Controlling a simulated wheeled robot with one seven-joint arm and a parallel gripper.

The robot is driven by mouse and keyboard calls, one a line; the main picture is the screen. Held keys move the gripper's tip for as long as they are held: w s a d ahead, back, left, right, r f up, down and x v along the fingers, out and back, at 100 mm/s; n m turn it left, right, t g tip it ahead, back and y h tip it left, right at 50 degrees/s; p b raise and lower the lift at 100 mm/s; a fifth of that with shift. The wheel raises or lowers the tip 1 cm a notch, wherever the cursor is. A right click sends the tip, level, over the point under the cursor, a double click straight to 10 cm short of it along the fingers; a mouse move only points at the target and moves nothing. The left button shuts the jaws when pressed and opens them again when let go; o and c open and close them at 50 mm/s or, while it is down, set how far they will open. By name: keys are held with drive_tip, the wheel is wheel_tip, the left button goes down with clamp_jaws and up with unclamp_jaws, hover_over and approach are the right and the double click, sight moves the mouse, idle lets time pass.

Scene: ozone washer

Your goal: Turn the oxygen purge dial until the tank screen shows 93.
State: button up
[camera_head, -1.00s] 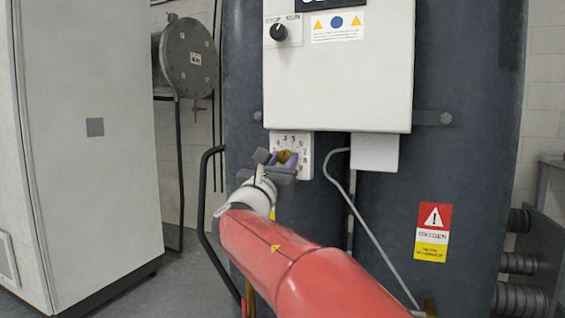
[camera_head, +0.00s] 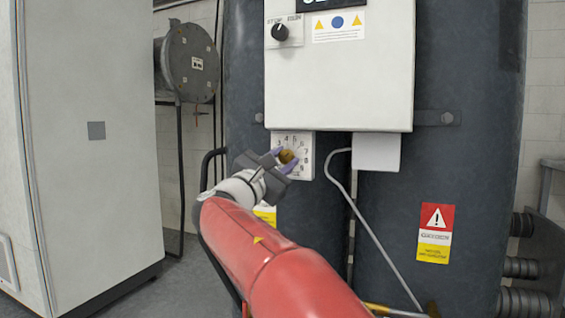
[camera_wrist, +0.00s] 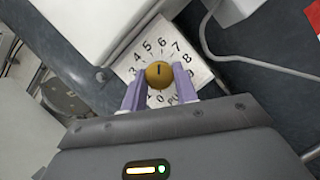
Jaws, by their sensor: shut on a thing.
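The oxygen purge dial is a brass knob (camera_head: 286,157) on a white plate (camera_head: 307,142) with numbers around it, mounted on the dark tank below the white box. In the wrist view the knob (camera_wrist: 159,74) has a dark mark at its upper part, pointing roughly between the 5 and the 6. My gripper (camera_head: 283,160) is shut on the knob, with one purple finger on each side of it in the wrist view (camera_wrist: 160,90). The tank screen is not readable; only the lower edge of a dark panel (camera_head: 330,4) shows at the top of the head view.
A white control box (camera_head: 340,85) with a black selector knob (camera_head: 280,32) hangs just above the dial plate. A thin grey pipe (camera_head: 355,215) curves down right of the dial. A black handrail (camera_head: 206,170) is at the left. A white cabinet (camera_head: 90,150) stands at far left.

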idle(0.4)
drive_tip(key=o, duration=1)
drive_tip(key=shift+a, duration=0.1)
drive_tip(key=b+v, duration=0.1)
drive_tip(key=v, duration=0.7)
drive_tip(key=shift+w, duration=0.1)
